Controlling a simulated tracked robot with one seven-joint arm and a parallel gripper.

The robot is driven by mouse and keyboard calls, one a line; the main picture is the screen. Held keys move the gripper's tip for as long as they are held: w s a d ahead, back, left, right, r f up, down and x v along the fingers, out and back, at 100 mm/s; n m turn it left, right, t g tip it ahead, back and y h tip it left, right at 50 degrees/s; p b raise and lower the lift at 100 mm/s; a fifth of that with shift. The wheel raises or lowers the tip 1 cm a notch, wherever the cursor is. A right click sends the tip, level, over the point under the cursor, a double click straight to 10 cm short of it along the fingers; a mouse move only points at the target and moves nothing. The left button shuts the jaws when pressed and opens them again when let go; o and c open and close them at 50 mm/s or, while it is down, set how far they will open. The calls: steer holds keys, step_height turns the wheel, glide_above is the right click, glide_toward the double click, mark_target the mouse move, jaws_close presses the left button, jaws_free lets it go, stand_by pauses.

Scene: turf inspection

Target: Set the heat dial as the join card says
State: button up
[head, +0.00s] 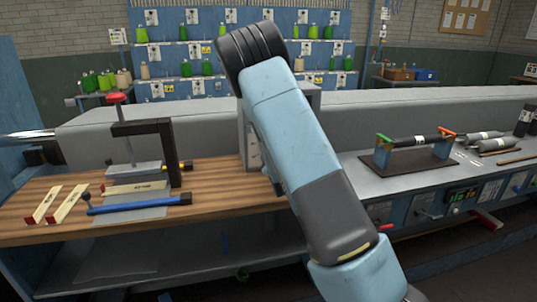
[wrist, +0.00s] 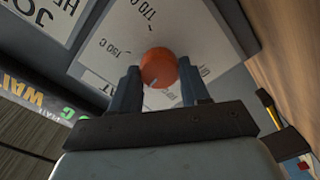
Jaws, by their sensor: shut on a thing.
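The heat dial is an orange-red round knob (wrist: 158,66) on a white panel (wrist: 195,28) in the wrist view. Printed marks on the panel include 150 C, 170 C and what looks like OFF. A short pale mark shows on the knob's lower side; which setting it points to is hard to tell. My gripper (wrist: 159,84) is shut on the knob, one finger on each side. A white card (wrist: 50,14) at the upper left shows cut-off large letters "JO" and "HE"; no setting can be read on it. In the head view my arm hides the knob and gripper.
In the head view, a clamp press (head: 140,140) and a blue-handled tool (head: 135,203) sit on the wooden bench left of my arm. A dark-based cradle holding a black tube (head: 413,141) stands right. A grey beam (head: 400,112) runs behind.

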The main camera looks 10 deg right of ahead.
steer(key=m, duration=1.3)
steer(key=shift+d+r, duration=0.15)
steer(key=shift+r, duration=0.1)
steer(key=shift+m, duration=0.3)
steer(key=o, duration=1.1)
steer(key=shift+f, duration=0.1)
steer(key=shift+c, duration=0.2)
steer(key=shift+s, duration=0.1)
steer(key=s, duration=1.3)
steer(key=shift+s, duration=0.3)
